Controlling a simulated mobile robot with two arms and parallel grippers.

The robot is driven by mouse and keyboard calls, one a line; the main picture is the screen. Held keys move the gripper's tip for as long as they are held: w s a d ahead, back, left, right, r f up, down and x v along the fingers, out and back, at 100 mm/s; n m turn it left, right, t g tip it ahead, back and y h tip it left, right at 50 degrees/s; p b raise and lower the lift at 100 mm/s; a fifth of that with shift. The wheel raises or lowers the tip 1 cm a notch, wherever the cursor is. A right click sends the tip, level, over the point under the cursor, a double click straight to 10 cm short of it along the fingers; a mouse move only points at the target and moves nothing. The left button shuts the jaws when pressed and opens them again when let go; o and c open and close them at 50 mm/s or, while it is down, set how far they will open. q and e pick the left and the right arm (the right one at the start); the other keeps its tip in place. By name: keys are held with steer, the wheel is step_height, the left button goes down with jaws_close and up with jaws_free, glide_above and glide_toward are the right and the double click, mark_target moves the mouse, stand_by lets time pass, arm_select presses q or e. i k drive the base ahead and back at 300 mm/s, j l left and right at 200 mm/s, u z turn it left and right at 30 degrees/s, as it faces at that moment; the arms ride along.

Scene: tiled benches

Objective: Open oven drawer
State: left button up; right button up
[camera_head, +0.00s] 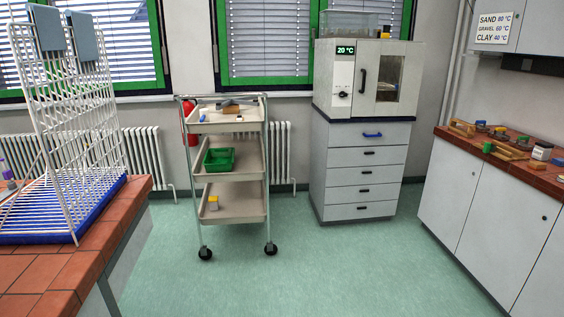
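A light grey oven (358,80) stands against the back wall, right of the middle. Its display reads 20 °C, and its windowed door with a dark handle looks shut. Below it is a cabinet with a stack of drawers. The lower drawers have small dark handles and look closed too. I cannot tell from the view which one is the oven drawer. Neither of my grippers shows in the head view.
A three-tier trolley (230,160) with a green tray (218,160) stands left of the cabinet. Tiled benches flank me, the left one (75,262) holding a white wire rack (70,130). The green floor (290,260) before the cabinet is clear.

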mark_target(360, 134)
steer(key=i+l+z, duration=0.15)
steer(key=i, duration=0.45)
steer(key=i+z, duration=0.2)
steer(key=i, duration=0.45)
steer(key=i+j+z, duration=0.15)
steer(key=i, duration=0.45)
steer(key=i+j+z, duration=0.15)
steer(key=i, duration=0.45)
